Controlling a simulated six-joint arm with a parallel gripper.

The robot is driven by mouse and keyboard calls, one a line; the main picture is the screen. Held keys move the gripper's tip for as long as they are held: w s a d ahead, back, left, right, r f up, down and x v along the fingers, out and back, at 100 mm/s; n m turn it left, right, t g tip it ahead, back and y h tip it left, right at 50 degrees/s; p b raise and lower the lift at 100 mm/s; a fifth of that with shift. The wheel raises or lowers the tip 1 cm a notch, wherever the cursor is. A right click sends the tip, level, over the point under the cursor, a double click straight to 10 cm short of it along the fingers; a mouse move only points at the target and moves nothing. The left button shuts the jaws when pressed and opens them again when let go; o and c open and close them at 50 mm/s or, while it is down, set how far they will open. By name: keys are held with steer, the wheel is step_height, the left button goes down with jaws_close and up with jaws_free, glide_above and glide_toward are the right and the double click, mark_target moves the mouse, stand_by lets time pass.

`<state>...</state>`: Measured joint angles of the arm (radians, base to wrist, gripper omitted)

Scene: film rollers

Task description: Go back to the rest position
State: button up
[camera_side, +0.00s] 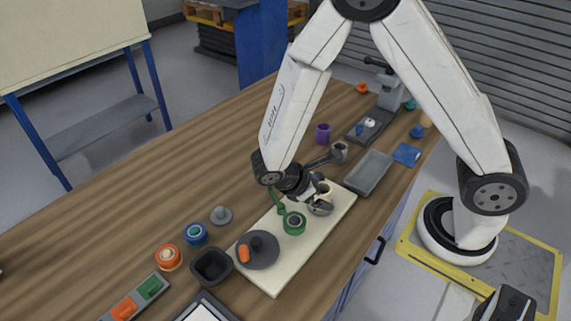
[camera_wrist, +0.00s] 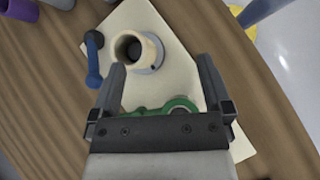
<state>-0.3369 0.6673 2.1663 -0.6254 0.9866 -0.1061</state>
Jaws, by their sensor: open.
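My gripper (camera_wrist: 160,82) is open, with its two dark fingers spread apart in the wrist view. In the side view my gripper (camera_side: 305,196) hangs low over the far part of the cream board (camera_side: 270,284). A cream hollow roller (camera_wrist: 151,43) stands on the board just beyond the fingertips and partly between them in the picture; I cannot tell whether they touch it. A blue-handled piece (camera_wrist: 93,62) is to the left of the left finger. A green part (camera_wrist: 180,104) shows between the fingers, partly hidden by my gripper; in the side view it has a green ring (camera_side: 293,224).
A dark grey disc (camera_side: 258,249) with an orange piece lies on the board's near end. A black cup (camera_side: 211,266), an orange roller (camera_side: 168,257) and a blue roller (camera_side: 196,234) stand left of it. A grey tray (camera_side: 369,174) is behind the board. The left table area is clear.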

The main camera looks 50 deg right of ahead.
step_height(320, 180, up, 9)
steer(key=m+t+y, duration=0.6)
steer(key=m+y, duration=0.1)
steer(key=m, duration=0.4)
steer(key=shift+w+d+y, duration=0.15)
steer(key=shift+d+y, duration=0.15)
steer(key=shift+y, duration=0.1)
